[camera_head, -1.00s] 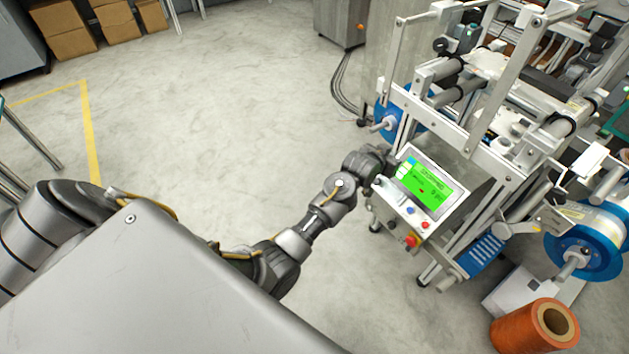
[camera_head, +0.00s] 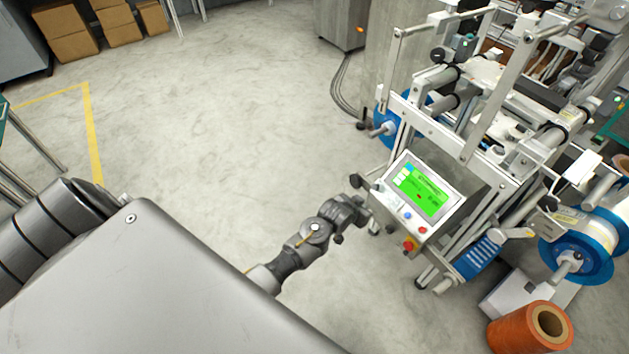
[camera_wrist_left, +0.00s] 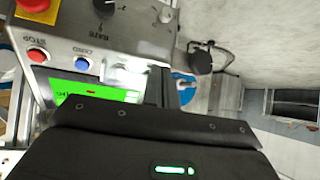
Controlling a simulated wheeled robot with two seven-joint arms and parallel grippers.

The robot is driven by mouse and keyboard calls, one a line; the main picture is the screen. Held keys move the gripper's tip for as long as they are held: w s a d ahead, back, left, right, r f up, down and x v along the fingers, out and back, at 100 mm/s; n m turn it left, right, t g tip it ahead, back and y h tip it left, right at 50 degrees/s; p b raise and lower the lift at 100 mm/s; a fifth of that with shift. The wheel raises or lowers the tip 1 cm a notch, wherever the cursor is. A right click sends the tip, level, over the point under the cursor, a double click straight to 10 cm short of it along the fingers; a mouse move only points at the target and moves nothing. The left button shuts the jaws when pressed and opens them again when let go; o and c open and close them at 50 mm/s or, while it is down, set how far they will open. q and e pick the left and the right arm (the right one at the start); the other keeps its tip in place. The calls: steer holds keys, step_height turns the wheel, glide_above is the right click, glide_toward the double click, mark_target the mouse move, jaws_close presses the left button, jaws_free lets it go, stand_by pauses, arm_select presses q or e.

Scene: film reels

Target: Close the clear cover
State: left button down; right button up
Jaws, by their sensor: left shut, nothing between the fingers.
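A control box with a lit green screen (camera_head: 420,190) is on the front of the machine. A small pale, see-through-looking piece (camera_wrist_left: 122,74) on its panel, beside the blue button, appears to be the clear cover; its exact angle is hard to tell. In the head view it is small, near the panel's left corner (camera_head: 391,196). My left gripper (camera_head: 366,203) is shut and empty, just left of the panel. In the left wrist view its dark fingers (camera_wrist_left: 159,87) are close beside the pale piece; contact cannot be told. My right gripper is out of view.
The panel also carries a blue button (camera_wrist_left: 82,64), a red button (camera_wrist_left: 37,56), a dial (camera_wrist_left: 103,8) and a red emergency knob (camera_head: 410,244). Metal frame bars (camera_head: 488,100) rise behind. An orange spool (camera_head: 530,328) stands at lower right.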

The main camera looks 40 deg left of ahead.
arm_select(q)
steer(key=s+a+f+g+p, duration=0.3)
steer(key=s+f+g, duration=0.1)
steer(key=s+f, duration=1.5)
steer(key=shift+s+a+f+y, duration=0.2)
steer(key=shift+s+y, duration=0.1)
steer(key=shift+s, duration=0.7)
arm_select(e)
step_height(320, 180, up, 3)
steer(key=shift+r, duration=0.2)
arm_select(q)
steer(key=s+a+f+g+p, duration=0.2)
steer(key=s+a+f, duration=0.1)
steer(key=s, duration=1.2)
steer(key=s+a+f+m+g+p, duration=0.1)
steer(key=s+f, duration=0.3)
steer(key=s, duration=1.2)
steer(key=shift+a+f+g+y+p, duration=0.2)
steer(key=shift+a+g+y+p, duration=0.15)
steer(key=shift+a+g, duration=0.55)
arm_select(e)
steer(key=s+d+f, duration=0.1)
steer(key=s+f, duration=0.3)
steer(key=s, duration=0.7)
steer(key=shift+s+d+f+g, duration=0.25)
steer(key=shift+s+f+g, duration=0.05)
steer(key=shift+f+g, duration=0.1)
arm_select(q)
steer(key=shift+s, duration=0.1)
